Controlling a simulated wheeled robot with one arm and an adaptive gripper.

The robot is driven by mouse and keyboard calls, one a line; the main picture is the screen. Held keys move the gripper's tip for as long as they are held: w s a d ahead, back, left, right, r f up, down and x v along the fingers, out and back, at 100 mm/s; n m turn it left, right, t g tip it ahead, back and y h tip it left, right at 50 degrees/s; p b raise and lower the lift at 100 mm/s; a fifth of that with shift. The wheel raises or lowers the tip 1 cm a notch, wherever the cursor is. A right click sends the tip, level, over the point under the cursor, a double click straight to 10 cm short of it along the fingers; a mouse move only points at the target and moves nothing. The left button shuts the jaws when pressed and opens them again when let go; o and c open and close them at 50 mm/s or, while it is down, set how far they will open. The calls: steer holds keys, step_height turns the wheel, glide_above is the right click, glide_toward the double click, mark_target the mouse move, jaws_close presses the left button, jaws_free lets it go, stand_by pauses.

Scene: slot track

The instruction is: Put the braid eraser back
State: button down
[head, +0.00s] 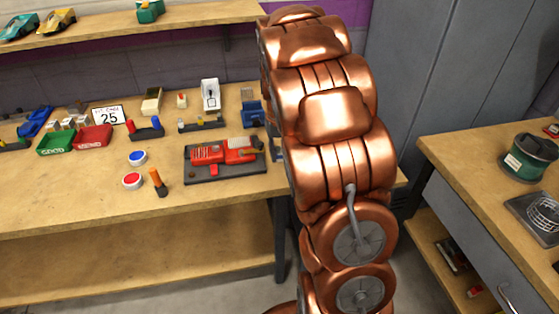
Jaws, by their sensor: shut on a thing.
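My copper-coloured arm rises through the middle of the head view. Its gripper end does not show, so what it holds is hidden. I cannot make out a braid eraser for sure. On the workbench (60,212), a small orange and dark upright piece (158,183) stands near the front edge; I cannot tell what it is. Right of it, a red device (225,151) sits on a dark base (210,174). Behind these are small dark stands with coloured pieces, one with red and blue ends (146,131) and one with yellow (201,123).
A green bin (56,143), a red bin (93,137) and a "25" card (109,116) are at the left. A right-hand bench (475,155) holds a green round container (530,158). The front left bench top is clear.

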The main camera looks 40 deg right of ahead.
mark_target(279, 169)
steer(key=shift+f+p, duration=0.4)
steer(key=shift+f, duration=1.35)
steer(key=shift+f, duration=0.15)
steer(key=c, duration=1)
jaws_free()
